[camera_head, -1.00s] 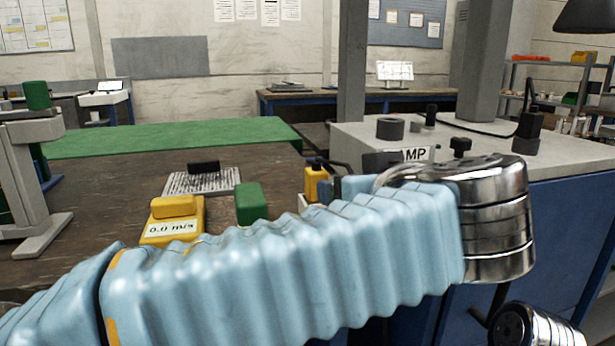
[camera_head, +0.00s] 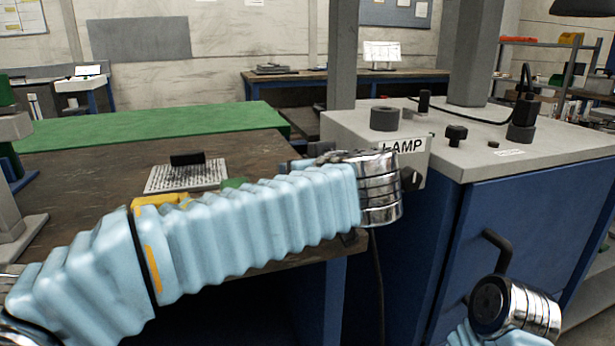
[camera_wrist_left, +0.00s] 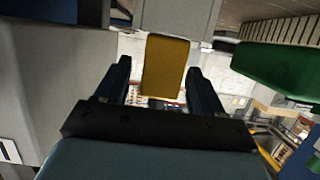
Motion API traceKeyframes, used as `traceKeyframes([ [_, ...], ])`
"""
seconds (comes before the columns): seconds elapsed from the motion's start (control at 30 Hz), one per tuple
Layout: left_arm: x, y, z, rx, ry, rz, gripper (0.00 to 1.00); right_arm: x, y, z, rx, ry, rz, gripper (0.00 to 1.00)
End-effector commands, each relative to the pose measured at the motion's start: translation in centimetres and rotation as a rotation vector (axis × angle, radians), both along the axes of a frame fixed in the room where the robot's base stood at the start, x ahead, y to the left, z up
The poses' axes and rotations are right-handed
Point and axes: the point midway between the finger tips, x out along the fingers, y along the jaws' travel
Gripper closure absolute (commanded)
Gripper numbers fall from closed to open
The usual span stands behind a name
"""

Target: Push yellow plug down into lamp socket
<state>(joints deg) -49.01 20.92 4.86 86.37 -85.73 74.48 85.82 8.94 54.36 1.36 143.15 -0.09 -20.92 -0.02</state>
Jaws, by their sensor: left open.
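The yellow plug (camera_wrist_left: 165,67) shows in the left wrist view, standing between the fingers of my left gripper (camera_wrist_left: 160,72). The fingers are open, with a gap visible on each side of it. A grey block (camera_wrist_left: 178,18) lies against its upper end in that picture; I cannot tell how deep the plug sits in it. In the head view my left arm's sleeve and metal wrist hide the plug, the socket and the gripper. The LAMP label (camera_head: 403,146) is on the grey cabinet's front edge, beside my wrist. My right gripper is out of view; only my right arm's wrist shows, low right.
A green block (camera_wrist_left: 280,68) is close on the right in the left wrist view. The grey cabinet (camera_head: 465,150) with knobs and a cabled black plug (camera_head: 522,118) stands right of the wooden table (camera_head: 95,165). A yellow meter (camera_head: 160,200) is mostly behind my arm.

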Motion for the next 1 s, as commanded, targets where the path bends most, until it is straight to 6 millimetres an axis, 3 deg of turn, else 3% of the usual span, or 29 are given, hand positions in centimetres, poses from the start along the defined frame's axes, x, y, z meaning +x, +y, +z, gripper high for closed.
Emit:
traceKeyframes([
  [0.13, 1.6, 0.5, -0.4, 0.001, 0.001, 0.0, 0.32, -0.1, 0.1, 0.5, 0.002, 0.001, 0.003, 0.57],
  [0.37, 1.8, 0.6, -0.6, -0.001, 0.0, -0.002, 0.32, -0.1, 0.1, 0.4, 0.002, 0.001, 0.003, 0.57],
  [0.77, 1.8, 0.6, -0.6, 0.0, 0.0, -0.001, 0.9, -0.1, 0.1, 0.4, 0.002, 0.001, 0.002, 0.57],
  [1.0, 1.8, 0.6, -0.5, -0.001, 0.0, -0.001, 0.91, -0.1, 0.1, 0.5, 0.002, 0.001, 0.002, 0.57],
])
